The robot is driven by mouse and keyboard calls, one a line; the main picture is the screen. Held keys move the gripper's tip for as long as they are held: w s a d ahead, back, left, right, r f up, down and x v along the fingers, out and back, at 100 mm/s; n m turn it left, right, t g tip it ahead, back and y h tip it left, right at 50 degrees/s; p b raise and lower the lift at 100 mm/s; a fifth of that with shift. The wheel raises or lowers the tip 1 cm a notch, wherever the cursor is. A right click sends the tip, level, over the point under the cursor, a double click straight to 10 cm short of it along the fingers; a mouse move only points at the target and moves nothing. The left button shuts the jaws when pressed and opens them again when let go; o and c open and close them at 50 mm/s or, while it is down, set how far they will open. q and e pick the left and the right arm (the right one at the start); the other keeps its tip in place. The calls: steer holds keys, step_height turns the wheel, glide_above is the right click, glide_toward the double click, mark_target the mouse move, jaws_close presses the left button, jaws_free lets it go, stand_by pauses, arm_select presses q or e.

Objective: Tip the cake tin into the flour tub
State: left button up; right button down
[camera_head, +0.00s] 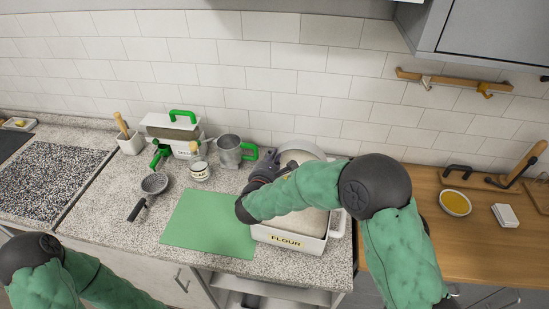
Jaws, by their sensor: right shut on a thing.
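The white flour tub (318,244), labelled FLOUR, stands on the counter right of the green mat. My right forearm crosses above it and hides much of its inside. A pale round tin (300,148), which looks like the cake tin, shows behind the forearm at the tub's back side. It appears tilted; its contents are hard to see. My right gripper (268,170) is dark, at the tin's left edge, and shut on it; the fingertips are partly hidden. My left arm shows only at the lower left, and its gripper is out of view.
A green mat (208,225) lies clear left of the tub. Behind it stand a metal jug (229,150) with a green handle, a labelled jar (200,171) and a green-handled box (172,130). A dark-handled sieve (154,184) lies left. A yellow-filled bowl (455,203) stands right.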

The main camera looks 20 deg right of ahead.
steer(key=shift+s+a+f+b, duration=0.15)
steer(key=shift+s+b, duration=0.1)
steer(key=shift+b, duration=0.25)
steer(key=shift+s+a+r+t+h+b, duration=0.15)
steer(key=shift+s+a+t+h+b, duration=0.5)
steer(key=shift+b, duration=1.5)
steer(key=shift+s+a+r+t+h+b, duration=0.15)
steer(key=shift+s+a+t+h+b, duration=0.4)
steer(key=shift+b, duration=1.6)
steer(key=shift+s+d, duration=0.1)
steer(key=shift+d, duration=0.15)
steer(key=t+b, duration=0.1)
steer(key=b, duration=0.1)
steer(key=s+a+t+b, duration=0.1)
steer(key=b, duration=0.1)
steer(key=shift+s+f, duration=0.15)
steer(key=shift+s, duration=0.05)
